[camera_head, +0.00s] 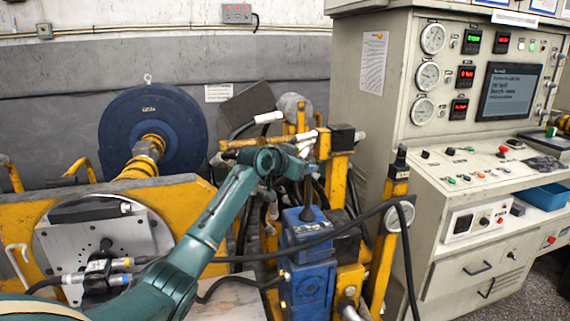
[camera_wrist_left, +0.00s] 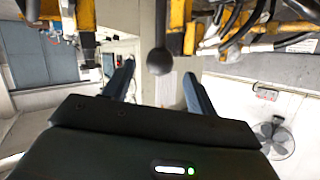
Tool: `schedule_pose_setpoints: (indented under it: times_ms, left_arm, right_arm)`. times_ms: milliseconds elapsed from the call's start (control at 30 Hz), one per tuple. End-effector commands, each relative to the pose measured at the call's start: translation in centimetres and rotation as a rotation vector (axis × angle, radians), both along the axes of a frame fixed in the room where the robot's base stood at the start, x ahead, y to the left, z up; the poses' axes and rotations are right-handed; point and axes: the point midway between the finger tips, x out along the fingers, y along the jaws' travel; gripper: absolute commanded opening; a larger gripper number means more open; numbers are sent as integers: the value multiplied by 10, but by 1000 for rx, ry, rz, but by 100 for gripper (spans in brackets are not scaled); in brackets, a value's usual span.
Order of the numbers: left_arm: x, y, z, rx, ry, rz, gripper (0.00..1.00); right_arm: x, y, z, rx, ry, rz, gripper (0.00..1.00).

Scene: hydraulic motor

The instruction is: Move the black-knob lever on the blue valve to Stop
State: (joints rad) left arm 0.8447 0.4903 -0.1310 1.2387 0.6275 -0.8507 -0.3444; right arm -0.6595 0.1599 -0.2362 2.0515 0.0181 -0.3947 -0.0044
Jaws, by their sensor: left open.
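The blue valve (camera_head: 306,262) stands upright below the centre of the head view, on a yellow frame. Its dark lever (camera_head: 309,200) rises from the top of the valve toward my left gripper (camera_head: 300,163). The knob end is hard to make out there, close to the gripper. In the left wrist view the round black knob (camera_wrist_left: 159,61) appears between the two fingers of my left gripper (camera_wrist_left: 158,70), with a gap on either side. The fingers are open and hold nothing. I cannot tell how deep the knob sits between them. My right gripper is not in view.
A yellow post (camera_head: 338,165) and hoses crowd the space behind the valve. A black cable (camera_head: 340,232) crosses in front of the valve. A control console (camera_head: 470,165) stands at the right. A blue motor disc (camera_head: 125,125) stands at the left.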

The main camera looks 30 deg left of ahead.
Motion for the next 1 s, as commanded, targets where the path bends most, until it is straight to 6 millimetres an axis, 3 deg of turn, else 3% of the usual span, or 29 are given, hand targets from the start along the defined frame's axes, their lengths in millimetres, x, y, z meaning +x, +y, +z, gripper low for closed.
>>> schedule_pose_setpoints:
  times_ms: [200, 433, 600, 1000]
  left_arm:
    - [-38, 3, 12, 3, 0, 0, 57]
    - [-68, 5, 24, 0, 0, 0, 57]
    - [-77, 5, 27, 0, 1, -1, 57]
    - [-77, 5, 28, -1, 1, 0, 57]
  right_arm:
    - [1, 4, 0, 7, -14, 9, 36]
    - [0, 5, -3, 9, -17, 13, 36]
    - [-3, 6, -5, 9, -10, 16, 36]
    - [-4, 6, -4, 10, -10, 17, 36]
